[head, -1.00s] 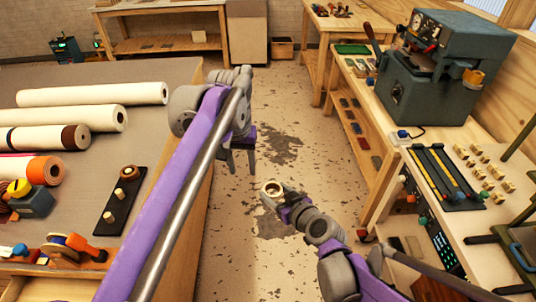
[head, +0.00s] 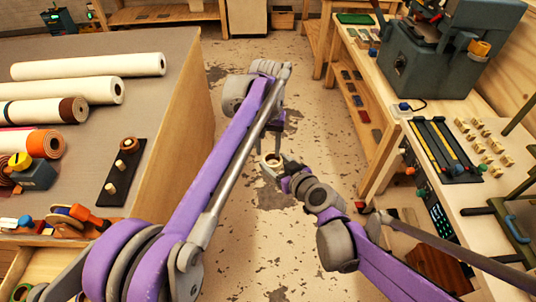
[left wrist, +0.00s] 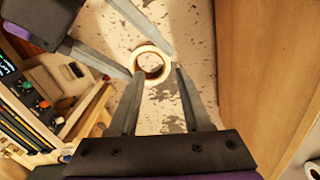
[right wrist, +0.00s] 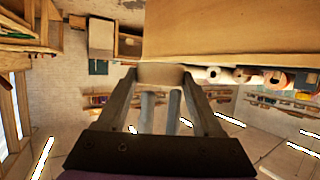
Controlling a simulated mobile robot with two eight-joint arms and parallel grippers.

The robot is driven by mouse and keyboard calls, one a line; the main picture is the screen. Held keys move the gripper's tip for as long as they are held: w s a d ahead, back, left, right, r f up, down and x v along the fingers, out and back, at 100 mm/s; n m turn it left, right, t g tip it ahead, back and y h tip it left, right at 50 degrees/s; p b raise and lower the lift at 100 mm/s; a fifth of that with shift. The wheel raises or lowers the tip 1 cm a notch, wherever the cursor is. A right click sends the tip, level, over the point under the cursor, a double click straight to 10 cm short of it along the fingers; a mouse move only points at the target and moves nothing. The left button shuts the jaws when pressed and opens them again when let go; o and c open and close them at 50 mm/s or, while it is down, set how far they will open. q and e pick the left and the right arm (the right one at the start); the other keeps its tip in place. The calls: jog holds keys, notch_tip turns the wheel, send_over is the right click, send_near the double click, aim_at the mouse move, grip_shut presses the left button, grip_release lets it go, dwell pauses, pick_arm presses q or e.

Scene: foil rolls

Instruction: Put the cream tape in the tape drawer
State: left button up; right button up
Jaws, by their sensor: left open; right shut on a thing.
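The cream tape (head: 272,160), a pale ring, is held in the air above the aisle floor. My right gripper (right wrist: 160,80) is shut on it, with a finger on each side. My left gripper (left wrist: 159,74) is open, and its fingertips reach to either side of the near part of the ring (left wrist: 151,50). I cannot tell whether they touch it. In the right wrist view the left fingers show behind the tape (right wrist: 161,70). A drawer (head: 48,264) stands open at the lower left of the head view, partly hidden by my left arm, with a green ring inside.
The grey-topped bench (head: 180,70) on the left carries several rolls (head: 70,92), a black peg board (head: 122,172) and an orange tape dispenser (head: 85,216). A workbench (head: 405,130) with a grey-green machine (head: 455,55) stands on the right. The aisle between is clear.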

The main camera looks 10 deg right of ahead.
aim_at(268, 156)
pick_arm(q)
jog(key=shift+f, duration=1.9)
grip_shut()
jog(key=shift+d, duration=0.15)
pick_arm(e)
jog(key=shift+a, duration=0.1)
jog(key=o, duration=1.1)
jog(key=shift+o, duration=1.4)
